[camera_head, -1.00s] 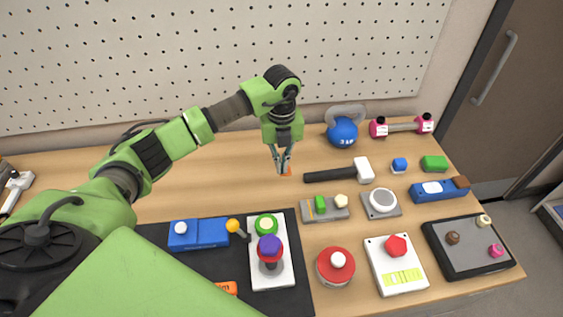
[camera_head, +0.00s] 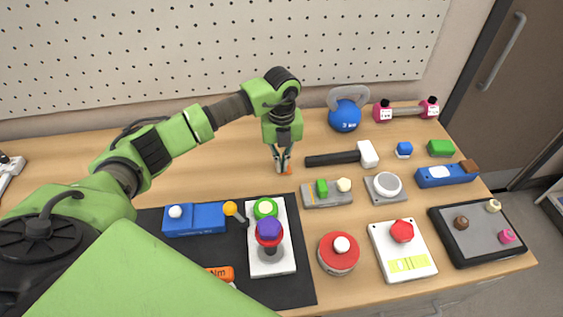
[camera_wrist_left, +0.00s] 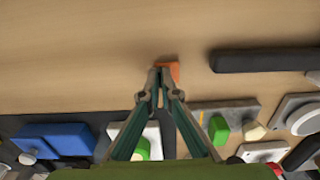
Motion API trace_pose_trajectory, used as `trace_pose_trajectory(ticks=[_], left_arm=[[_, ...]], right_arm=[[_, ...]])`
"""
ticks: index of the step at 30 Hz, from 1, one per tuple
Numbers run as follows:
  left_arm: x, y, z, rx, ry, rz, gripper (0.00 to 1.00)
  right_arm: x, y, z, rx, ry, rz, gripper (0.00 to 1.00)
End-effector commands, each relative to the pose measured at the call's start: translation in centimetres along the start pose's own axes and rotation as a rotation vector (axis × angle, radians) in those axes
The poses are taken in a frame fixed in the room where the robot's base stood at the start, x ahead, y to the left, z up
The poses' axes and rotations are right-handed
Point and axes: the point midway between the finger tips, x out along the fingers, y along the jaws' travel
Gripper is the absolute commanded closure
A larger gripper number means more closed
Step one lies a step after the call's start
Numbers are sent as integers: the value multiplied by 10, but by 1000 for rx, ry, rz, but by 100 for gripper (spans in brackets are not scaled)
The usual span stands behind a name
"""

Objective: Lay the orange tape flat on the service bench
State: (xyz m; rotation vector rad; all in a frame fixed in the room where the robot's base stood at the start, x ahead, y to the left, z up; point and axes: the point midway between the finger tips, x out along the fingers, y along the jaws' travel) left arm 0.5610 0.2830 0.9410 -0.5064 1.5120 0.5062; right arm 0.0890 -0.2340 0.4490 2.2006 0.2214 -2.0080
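The orange tape (camera_head: 288,171) shows as a small orange patch at the fingertips of my left gripper (camera_head: 282,168), left of the hammer's handle. In the left wrist view the orange tape (camera_wrist_left: 173,70) is at the tips of the left gripper (camera_wrist_left: 159,76), whose fingers converge almost together on it and hide part of it. The gripper points down over the wooden service bench (camera_head: 215,165). I cannot tell whether the tape touches the bench. My right gripper is not in view.
A black-handled hammer (camera_head: 333,158) lies just right of the tape. A grey block tray (camera_head: 327,198) and a black mat (camera_head: 290,292) lie in front. A blue kettlebell (camera_head: 345,116) stands behind. Bare wood is free left of and behind the gripper.

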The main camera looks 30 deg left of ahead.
Motion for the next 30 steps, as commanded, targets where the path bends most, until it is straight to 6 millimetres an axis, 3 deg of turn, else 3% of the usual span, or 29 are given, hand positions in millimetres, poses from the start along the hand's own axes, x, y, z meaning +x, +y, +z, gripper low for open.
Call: trace_pose_trajectory(ticks=[18,21,30], left_arm=[[8,0,0,0,0,0,100],[8,0,0,0,0,0,77],[8,0,0,0,0,0,76]], right_arm=[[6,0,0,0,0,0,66],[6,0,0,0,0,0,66],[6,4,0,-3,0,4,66]])
